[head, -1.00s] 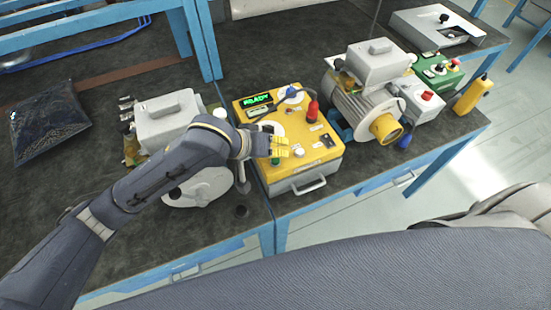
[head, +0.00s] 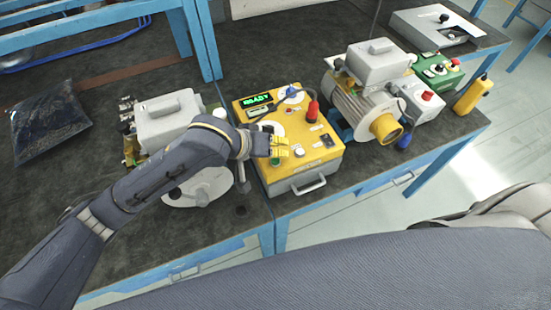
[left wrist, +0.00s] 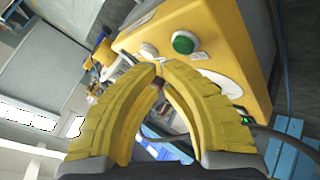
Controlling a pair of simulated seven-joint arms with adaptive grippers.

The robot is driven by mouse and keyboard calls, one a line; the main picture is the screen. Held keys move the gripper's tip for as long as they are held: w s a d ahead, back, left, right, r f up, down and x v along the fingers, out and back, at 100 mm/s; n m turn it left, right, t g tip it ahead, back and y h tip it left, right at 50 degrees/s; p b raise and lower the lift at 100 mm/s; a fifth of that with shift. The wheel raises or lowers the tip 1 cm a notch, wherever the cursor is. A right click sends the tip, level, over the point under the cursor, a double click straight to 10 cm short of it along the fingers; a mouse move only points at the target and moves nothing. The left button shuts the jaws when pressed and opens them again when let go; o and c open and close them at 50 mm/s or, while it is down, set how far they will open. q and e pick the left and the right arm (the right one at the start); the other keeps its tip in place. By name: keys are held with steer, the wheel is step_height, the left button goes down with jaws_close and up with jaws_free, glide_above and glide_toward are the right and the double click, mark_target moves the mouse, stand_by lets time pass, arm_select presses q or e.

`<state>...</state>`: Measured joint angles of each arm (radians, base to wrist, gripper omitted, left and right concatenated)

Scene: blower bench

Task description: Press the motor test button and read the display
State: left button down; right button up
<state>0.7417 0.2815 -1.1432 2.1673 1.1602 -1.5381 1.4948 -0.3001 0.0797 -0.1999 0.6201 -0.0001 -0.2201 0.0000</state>
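The yellow test box (head: 325,160) sits on the bench with a small display (head: 257,100) that reads READY in green letters. A green button (head: 276,161) is on its near left part, partly hidden by my left gripper (head: 280,147). In the left wrist view the green button (left wrist: 185,42) is beyond the yellow fingers (left wrist: 158,72), beside a white button (left wrist: 149,50). The left fingertips come together with nothing seen held between them. They are apart from the green button in the wrist view. My right gripper is not in view.
A motor with a yellow shaft end (head: 385,128) stands right of the box, and a grey blower unit (head: 170,118) stands left. A dark bag (head: 50,120) lies far left.

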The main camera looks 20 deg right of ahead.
mark_target(278, 159)
arm_select(q)
steer(key=shift+f, duration=0.85)
stand_by(1.1)
steer(key=shift+r, duration=0.85)
steer(key=shift+r, duration=2.5)
